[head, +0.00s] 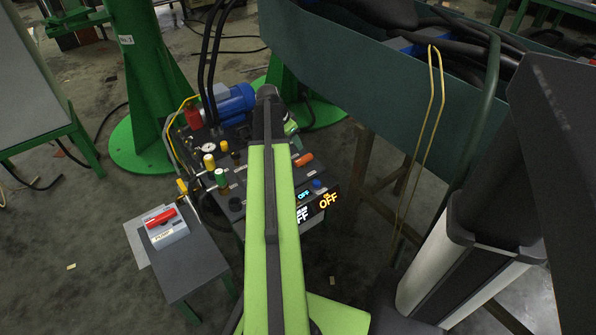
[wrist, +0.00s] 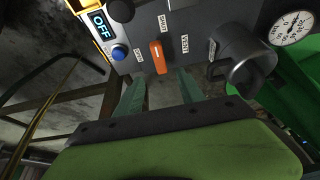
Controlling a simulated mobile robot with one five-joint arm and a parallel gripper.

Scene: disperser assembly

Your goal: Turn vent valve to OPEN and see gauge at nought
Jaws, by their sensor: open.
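In the head view the gripper is partly hidden by my arm. A round white gauge (wrist: 291,28) is at the upper right of the wrist view; its needle reading is unclear.
A blue button (wrist: 119,52) and a display reading OFF (wrist: 101,27) are left of the handle. A dark round knob (wrist: 245,58) is right of it. In the head view, a table (head: 200,265) with a red-handled box (head: 165,228) stands at left.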

